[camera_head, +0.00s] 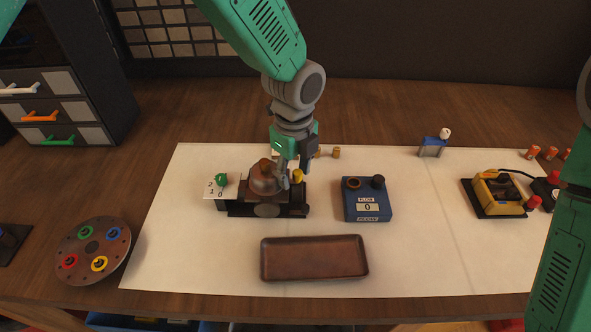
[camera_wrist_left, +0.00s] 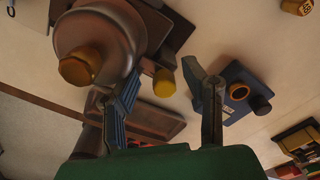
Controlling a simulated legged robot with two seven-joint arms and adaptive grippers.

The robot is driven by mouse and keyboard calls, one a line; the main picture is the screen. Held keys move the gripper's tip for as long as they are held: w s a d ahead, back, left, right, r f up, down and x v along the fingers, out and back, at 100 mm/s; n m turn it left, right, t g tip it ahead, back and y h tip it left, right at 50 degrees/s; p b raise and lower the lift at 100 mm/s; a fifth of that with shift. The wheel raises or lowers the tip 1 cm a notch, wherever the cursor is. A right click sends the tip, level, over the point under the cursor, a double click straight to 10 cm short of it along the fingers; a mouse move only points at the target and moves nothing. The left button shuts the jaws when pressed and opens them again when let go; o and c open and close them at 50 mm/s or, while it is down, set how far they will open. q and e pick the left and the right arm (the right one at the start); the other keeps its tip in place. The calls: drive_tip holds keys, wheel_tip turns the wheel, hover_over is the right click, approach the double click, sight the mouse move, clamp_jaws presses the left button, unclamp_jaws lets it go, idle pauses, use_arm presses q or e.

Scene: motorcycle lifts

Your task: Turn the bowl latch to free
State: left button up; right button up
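A brown, domed bowl unit (camera_head: 262,182) sits on a dark base on the pale mat; its dome (camera_wrist_left: 98,32) fills the upper left of the left wrist view. A yellow knob (camera_head: 298,176) stands at the unit's right side, and it also shows in the left wrist view (camera_wrist_left: 164,84). Which part is the latch is not labelled. My left gripper (camera_head: 292,172) points down over the unit's right side. Its fingers (camera_wrist_left: 160,78) are apart, with the yellow knob showing between them; contact cannot be told. My right arm shows at the right edge, its gripper out of view.
A card with numbers and a green knob (camera_head: 221,180) adjoins the unit's left. A blue flow box (camera_head: 367,213) stands to the right, a brown tray (camera_head: 314,278) in front. A yellow device (camera_head: 499,194) is farther right, a round disc (camera_head: 81,268) at left.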

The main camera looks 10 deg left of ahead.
use_arm(q)
drive_tip(key=c, duration=0.4)
drive_tip(key=shift+d, duration=0.15)
clamp_jaws()
drive_tip(key=shift+d, duration=0.35)
drive_tip(key=shift+s, duration=0.1)
drive_tip(key=shift+a, duration=0.1)
